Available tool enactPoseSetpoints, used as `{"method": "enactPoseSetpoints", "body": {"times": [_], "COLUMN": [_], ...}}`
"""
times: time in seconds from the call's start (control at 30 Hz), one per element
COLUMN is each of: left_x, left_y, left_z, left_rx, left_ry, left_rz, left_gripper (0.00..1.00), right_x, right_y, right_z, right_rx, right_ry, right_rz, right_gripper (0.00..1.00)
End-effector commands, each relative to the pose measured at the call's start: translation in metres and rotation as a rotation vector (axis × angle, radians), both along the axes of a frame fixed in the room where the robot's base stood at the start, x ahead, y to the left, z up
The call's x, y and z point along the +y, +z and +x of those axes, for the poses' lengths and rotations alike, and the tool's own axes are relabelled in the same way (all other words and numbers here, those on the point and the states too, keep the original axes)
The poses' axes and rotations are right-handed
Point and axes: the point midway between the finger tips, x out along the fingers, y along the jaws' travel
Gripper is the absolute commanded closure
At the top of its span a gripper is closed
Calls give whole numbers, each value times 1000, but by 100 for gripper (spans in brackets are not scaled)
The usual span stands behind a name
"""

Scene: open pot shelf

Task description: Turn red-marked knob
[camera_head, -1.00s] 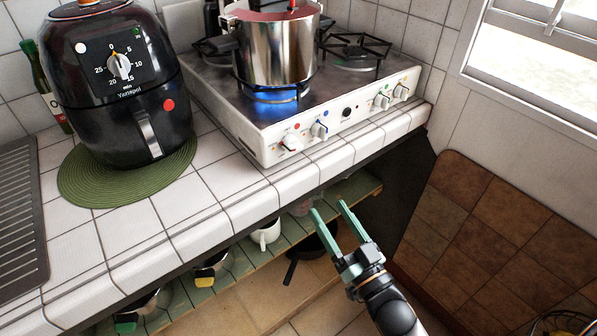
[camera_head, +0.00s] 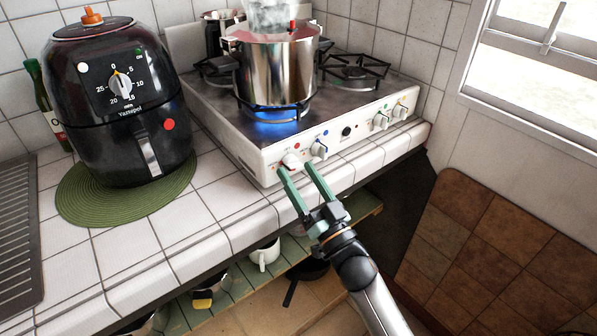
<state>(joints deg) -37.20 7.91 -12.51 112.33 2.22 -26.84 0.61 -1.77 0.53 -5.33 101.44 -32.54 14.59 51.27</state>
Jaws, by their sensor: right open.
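The red-marked knob (camera_head: 291,161) is on the front panel of the white stove (camera_head: 262,163), at its left end, with a red dot above it. The blue-marked knob (camera_head: 320,149) is just to its right. My right gripper (camera_head: 294,169) is open and empty, its green fingers pointing up at the panel. The fingertips show just below the red-marked knob, one to its left and one to its right in the picture. I cannot tell whether they touch the panel. My left gripper is not in view.
A steaming steel pot (camera_head: 274,72) stands over a lit blue flame. A black air fryer (camera_head: 118,105) stands on a green mat (camera_head: 75,196) to the left. More knobs (camera_head: 381,121) line the panel's right. Below the tiled counter, a shelf (camera_head: 240,299) holds cups and pans.

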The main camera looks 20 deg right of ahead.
Motion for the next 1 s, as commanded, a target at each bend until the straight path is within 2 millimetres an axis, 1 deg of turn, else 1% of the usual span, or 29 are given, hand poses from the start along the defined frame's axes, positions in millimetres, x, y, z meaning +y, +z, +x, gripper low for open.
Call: {"method": "enactPoseSetpoints", "body": {"times": [0.13, 0.4, 0.47, 1.0], "left_x": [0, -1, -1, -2], "left_y": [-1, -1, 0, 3], "left_z": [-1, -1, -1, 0], "left_rx": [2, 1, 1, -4], "left_ry": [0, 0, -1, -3], "left_rz": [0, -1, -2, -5], "left_gripper": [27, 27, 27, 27], "right_x": [2, 2, 2, 2], "right_y": [3, 3, 3, 3], "right_z": [7, 8, 8, 8], "right_rx": [1, 1, 1, 1], "right_ry": [0, 0, 1, 0], "right_rz": [1, 1, 1, 0], "right_gripper": [27, 27, 32, 93]}}
